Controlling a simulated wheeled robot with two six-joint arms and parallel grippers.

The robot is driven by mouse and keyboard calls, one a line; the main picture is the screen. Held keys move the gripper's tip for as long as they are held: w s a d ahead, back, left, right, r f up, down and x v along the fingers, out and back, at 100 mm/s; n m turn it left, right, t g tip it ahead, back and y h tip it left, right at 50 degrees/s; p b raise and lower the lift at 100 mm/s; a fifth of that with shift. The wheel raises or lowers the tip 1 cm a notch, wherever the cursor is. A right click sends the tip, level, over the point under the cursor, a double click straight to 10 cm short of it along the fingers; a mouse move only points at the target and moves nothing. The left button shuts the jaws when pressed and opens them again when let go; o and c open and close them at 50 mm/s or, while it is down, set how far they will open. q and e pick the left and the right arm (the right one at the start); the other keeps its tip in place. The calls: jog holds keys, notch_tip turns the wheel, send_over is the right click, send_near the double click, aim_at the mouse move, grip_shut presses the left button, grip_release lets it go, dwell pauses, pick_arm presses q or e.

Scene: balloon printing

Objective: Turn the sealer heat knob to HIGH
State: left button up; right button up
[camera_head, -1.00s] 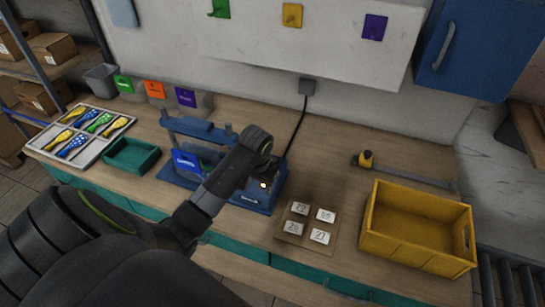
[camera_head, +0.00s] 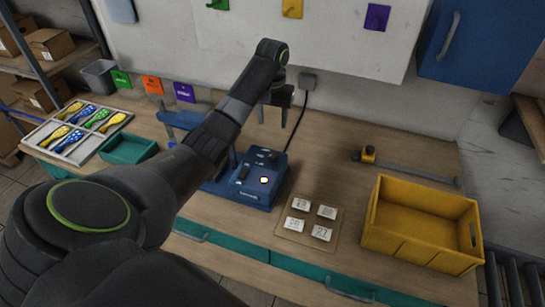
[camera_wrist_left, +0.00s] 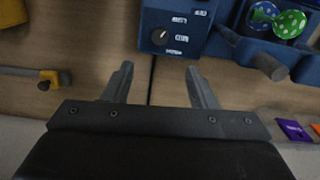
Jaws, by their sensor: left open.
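The blue sealer (camera_head: 258,190) stands on the bench with its control panel facing up. Its dark heat knob (camera_head: 273,155) is at the panel's rear right. In the left wrist view the black knob (camera_wrist_left: 159,36) has a white pointer mark toward upper right, among small white labels I cannot read clearly. My left gripper (camera_head: 284,115) hangs above and behind the panel, apart from the knob. In the left wrist view its open fingers (camera_wrist_left: 160,68) are empty, just below the knob in the picture. My arm hides part of the sealer. My right gripper is out of view.
A power cord (camera_head: 297,128) runs up behind the sealer to a wall box (camera_head: 307,81). A board of numbered cards (camera_head: 308,222) and a yellow crate (camera_head: 400,238) are to the right. A balloon tray (camera_head: 48,127) and green bin (camera_head: 128,148) are left.

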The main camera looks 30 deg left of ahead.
pick_arm(q)
jog(key=b, duration=0.4)
send_over(272, 154)
notch_tip(272, 154, down, 6)
jog(key=shift+d+r, duration=0.1)
jog(key=shift+d, duration=0.05)
notch_tip(272, 154, down, 7)
jog(key=shift+p, duration=1.2)
jog(key=shift+f, duration=0.7)
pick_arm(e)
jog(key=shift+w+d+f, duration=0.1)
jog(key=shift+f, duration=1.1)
pick_arm(q)
jog(key=c, duration=1)
jog(key=shift+r, duration=0.1)
